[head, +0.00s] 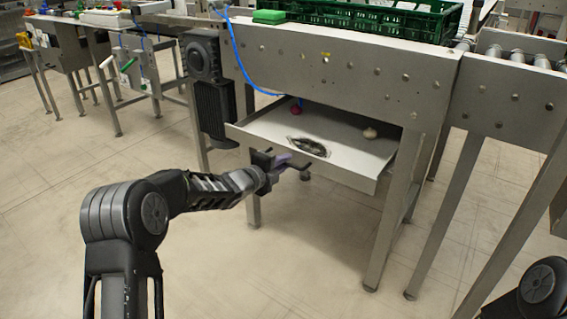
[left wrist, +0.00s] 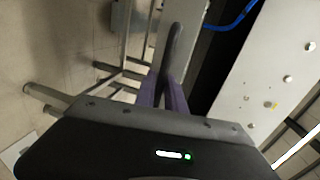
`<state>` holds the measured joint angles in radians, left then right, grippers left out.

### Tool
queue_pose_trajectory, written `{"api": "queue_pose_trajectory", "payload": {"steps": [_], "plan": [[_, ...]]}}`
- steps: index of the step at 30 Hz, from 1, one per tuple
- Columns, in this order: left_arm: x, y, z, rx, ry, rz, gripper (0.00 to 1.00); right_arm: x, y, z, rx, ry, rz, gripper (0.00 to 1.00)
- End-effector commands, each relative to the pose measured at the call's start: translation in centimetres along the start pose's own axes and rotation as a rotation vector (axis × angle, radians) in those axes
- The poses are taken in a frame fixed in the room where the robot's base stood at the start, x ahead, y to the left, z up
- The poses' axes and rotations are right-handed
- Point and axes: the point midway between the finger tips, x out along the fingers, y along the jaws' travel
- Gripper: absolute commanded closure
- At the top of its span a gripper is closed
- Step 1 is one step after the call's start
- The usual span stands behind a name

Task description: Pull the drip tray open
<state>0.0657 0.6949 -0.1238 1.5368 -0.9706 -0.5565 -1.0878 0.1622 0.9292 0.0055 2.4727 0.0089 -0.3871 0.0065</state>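The drip tray (head: 350,157) is a shallow, light grey tray under the conveyor frame. In the head view it stands out past the frame, its front edge facing me. A dark bar handle (head: 305,168) is on its front. My left gripper (head: 283,160) is at this handle. In the left wrist view the dark handle (left wrist: 175,45) runs between the purple fingers of my left gripper (left wrist: 164,92), which lie close on both sides of it. The fingertips are partly hidden. My right gripper is not in view.
In the tray lie a red onion-like item (head: 296,108), a pale bulb (head: 369,133) and a dark oval patch (head: 309,147). A green crate (head: 385,22) stands on the conveyor above. Conveyor legs (head: 393,215) stand to the right. The floor in front is clear.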

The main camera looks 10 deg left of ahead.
Motion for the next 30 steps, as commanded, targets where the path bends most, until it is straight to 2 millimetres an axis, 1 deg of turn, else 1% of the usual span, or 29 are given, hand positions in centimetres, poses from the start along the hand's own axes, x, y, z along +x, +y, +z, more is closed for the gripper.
{"api": "queue_pose_trajectory", "payload": {"steps": [1,4,5,30], "plan": [[-0.01,0.00,0.01,0.000,0.000,0.000,0.90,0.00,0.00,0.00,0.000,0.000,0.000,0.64],[-0.01,0.00,0.01,0.000,0.000,0.000,0.99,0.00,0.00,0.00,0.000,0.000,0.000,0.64],[-0.01,0.00,0.01,0.000,0.000,0.000,1.00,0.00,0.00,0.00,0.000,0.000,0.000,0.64],[-0.02,0.05,0.02,0.000,0.000,0.001,1.00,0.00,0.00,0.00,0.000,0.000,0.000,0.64]]}}
